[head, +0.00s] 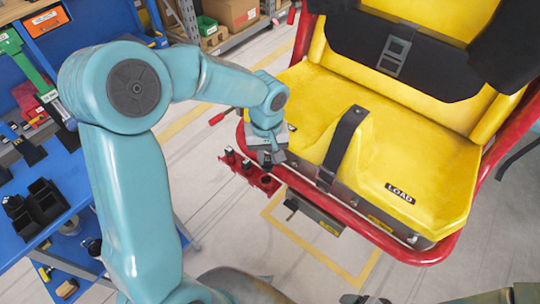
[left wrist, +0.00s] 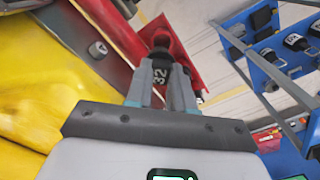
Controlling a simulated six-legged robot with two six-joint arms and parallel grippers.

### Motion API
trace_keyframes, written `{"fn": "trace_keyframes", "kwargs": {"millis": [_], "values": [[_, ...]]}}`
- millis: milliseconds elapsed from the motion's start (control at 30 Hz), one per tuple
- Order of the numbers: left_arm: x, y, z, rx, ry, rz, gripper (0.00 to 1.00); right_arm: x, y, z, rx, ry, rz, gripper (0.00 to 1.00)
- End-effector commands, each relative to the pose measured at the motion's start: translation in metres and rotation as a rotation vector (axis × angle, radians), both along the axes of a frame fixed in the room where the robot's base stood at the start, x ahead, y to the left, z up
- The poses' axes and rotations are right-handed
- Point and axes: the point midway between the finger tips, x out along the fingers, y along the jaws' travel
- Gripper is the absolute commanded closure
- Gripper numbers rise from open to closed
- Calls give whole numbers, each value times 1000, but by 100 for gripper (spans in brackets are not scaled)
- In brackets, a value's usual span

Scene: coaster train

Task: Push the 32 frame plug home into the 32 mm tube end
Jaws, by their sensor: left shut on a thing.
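My left gripper (head: 268,160) is shut on a black frame plug (left wrist: 160,73) marked 32, held between its grey fingers in the left wrist view. In the head view the gripper is at the front left corner of the yellow seat, over a red holder (head: 250,171). The holder carries several dark plugs or sockets. Beyond the held plug in the left wrist view is a dark and red rounded part (left wrist: 162,34); I cannot tell whether the plug touches it. The 32 mm tube end cannot be made out for sure. My right gripper is not in view.
The yellow seat (head: 425,160) with its red tube frame (head: 425,255) fills the right. A blue bench (head: 60,180) with black bins (head: 38,205) stands at the left. Shelving with boxes (head: 233,14) is behind. Floor is open between bench and seat.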

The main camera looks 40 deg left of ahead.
Motion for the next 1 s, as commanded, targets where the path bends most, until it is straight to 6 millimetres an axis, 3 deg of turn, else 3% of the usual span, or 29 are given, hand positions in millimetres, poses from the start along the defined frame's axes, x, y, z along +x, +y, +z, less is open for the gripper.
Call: {"fn": "trace_keyframes", "kwargs": {"millis": [300,1000], "values": [[-3,1,-35,-1,2,-2,100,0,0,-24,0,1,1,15],[2,-4,-34,0,0,-4,100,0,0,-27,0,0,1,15]]}}
